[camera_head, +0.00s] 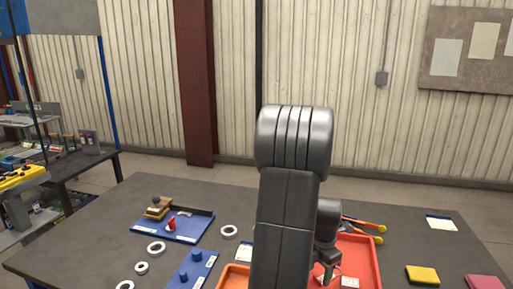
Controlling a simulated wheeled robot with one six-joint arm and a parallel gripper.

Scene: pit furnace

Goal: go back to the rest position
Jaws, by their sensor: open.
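My arm rises in the middle of the head view and covers part of the table. My gripper (328,277) shows at the lower right of the arm, pointing down, with its jaws open. It is over or in front of the red-orange tray (370,265); I cannot tell its height above the tray. A small whitish piece (350,282) shows in the tray beside the fingers. I see nothing held between the jaws.
The dark table (120,225) holds a blue board (185,231) with a red part, several white rings (229,231), a blue peg block (190,273), orange-handled tools (362,225), a yellow sponge-like block (423,275) and a pink one (486,283). Space around my upper arm looks free.

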